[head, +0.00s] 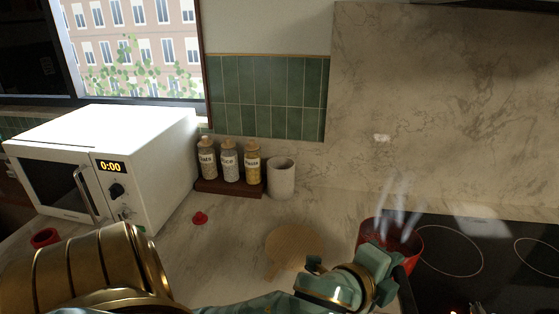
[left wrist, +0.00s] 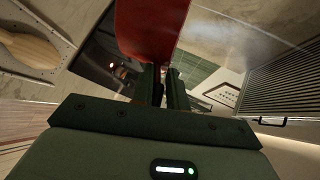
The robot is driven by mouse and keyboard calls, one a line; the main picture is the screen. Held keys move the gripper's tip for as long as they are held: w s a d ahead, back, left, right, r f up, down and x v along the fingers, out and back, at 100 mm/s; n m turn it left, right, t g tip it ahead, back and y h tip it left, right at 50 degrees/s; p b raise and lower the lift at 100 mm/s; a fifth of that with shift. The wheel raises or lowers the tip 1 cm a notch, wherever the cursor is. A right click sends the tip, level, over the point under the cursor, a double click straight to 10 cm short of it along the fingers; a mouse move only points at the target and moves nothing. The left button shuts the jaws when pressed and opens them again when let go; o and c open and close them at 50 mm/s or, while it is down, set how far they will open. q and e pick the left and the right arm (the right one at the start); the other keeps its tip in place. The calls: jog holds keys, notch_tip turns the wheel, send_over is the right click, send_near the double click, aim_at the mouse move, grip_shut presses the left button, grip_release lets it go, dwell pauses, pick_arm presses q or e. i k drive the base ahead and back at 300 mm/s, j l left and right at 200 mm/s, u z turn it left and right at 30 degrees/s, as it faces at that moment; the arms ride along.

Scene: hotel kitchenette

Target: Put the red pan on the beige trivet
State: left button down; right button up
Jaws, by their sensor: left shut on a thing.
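The red pan (head: 408,240) is at the left edge of the black hob in the head view, with steam rising from it. My left gripper (head: 390,264) is shut on the pan's near side and hides part of it; in the left wrist view the fingers (left wrist: 165,85) close just below the red pan (left wrist: 150,28). I cannot tell whether the pan touches the hob. The beige trivet (head: 294,243), round with a short handle, lies bare on the counter left of the pan. My right gripper is not in view.
A white cup (head: 281,178) and labelled jars on a dark wooden stand (head: 228,188) stand behind the trivet. A white microwave (head: 150,165) is at the left. A small red object (head: 200,218) lies on the counter, and a red cup (head: 45,237) is at the far left. The black hob (head: 485,265) extends right.

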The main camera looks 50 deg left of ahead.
aim_at(303, 264)
jog(key=u, duration=0.4)
jog(key=i+l+u, duration=0.1)
jog(key=u, duration=0.35)
jog(key=l+u, duration=0.15)
jog(key=u, duration=0.25)
jog(key=i+l+u, duration=0.1)
jog(key=u, duration=0.3)
